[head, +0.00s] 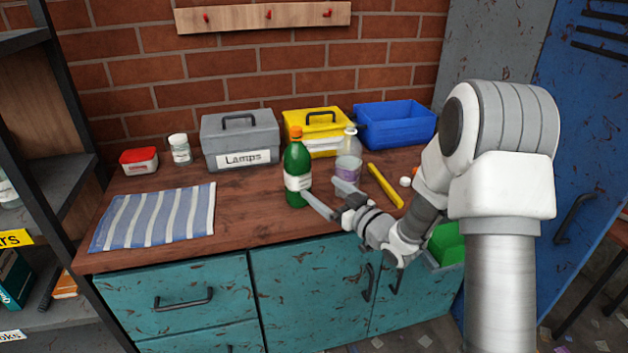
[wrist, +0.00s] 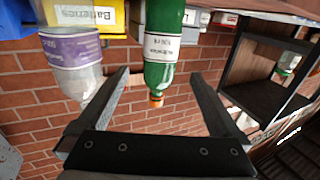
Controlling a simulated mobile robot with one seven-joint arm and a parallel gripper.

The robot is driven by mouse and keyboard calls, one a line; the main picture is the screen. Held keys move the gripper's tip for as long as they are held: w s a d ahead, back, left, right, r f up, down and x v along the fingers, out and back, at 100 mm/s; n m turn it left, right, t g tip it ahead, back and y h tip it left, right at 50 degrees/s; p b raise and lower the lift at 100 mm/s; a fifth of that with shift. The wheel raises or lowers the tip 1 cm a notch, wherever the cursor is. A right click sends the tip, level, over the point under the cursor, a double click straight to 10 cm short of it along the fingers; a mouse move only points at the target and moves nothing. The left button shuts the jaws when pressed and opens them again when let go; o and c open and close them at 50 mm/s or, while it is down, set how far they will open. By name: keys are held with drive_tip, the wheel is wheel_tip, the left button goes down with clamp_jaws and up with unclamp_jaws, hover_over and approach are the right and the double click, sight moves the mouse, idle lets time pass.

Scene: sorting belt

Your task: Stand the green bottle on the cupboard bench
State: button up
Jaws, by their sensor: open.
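The green bottle (head: 297,163) with an orange cap and white label stands upright on the wooden cupboard bench (head: 245,227). My gripper (head: 322,190) is open just to its right, low over the bench. In the wrist view, which is upside down, the green bottle (wrist: 164,62) shows between and beyond the open fingers (wrist: 160,75), with a gap on both sides. I see no finger touching it. A clear bottle with a purple label (head: 348,160) stands close behind my gripper; it also shows in the wrist view (wrist: 72,50), beside one finger.
A grey Lamps box (head: 228,158), a yellow box (head: 318,123) and a blue bin (head: 397,126) line the back. A striped cloth (head: 155,217) lies at left, near a red-lidded tub (head: 139,161) and a white jar (head: 180,149). A yellow bar (head: 385,186) lies right of my gripper.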

drive_tip(key=s+d+r+m+g+h, duration=0.2)
drive_tip(key=s+d+r+m+h, duration=0.3)
drive_tip(key=s+d+r+h, duration=0.7)
drive_tip(key=s+f+m+g, duration=0.1)
drive_tip(key=s+g, duration=0.5)
drive_tip(key=s, duration=1.6)
drive_tip(key=shift+s+d+f+m+y, duration=0.2)
drive_tip(key=shift+s+m+y, duration=0.1)
drive_tip(key=shift+m, duration=0.5)
drive_tip(key=shift+r, duration=0.15)
wheel_tip(320, 180, up, 18)
drive_tip(key=p, duration=1.8)
